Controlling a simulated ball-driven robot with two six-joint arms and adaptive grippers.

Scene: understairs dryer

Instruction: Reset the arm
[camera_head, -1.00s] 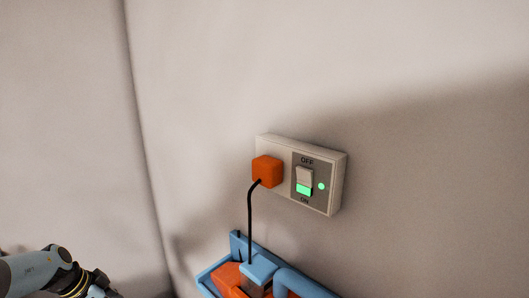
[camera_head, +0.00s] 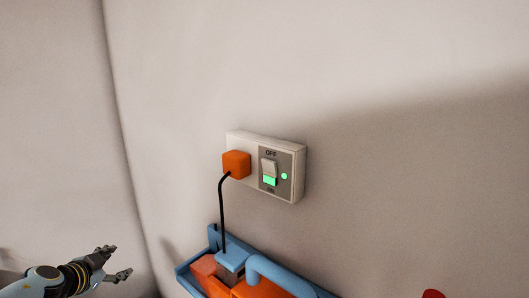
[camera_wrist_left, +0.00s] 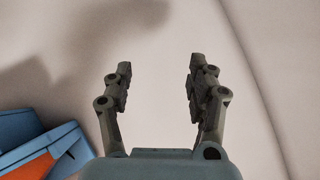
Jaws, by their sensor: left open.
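My left gripper (camera_head: 120,262) comes in from the lower left in the head view. Its two fingers stand apart with nothing between them. In the left wrist view the fingers (camera_wrist_left: 155,85) are spread and point at the bare pale wall. The gripper is to the left of the blue and orange unit and below the wall socket, touching neither. My right gripper is not in view.
A white wall socket (camera_head: 298,170) holds an orange plug (camera_head: 236,164) with a black cord. Its switch (camera_head: 269,173) shows green at ON, with a green light beside it. Below is a blue tray (camera_head: 184,279) with orange parts, also in the left wrist view (camera_wrist_left: 18,128). A red thing (camera_head: 433,294) shows at the bottom right.

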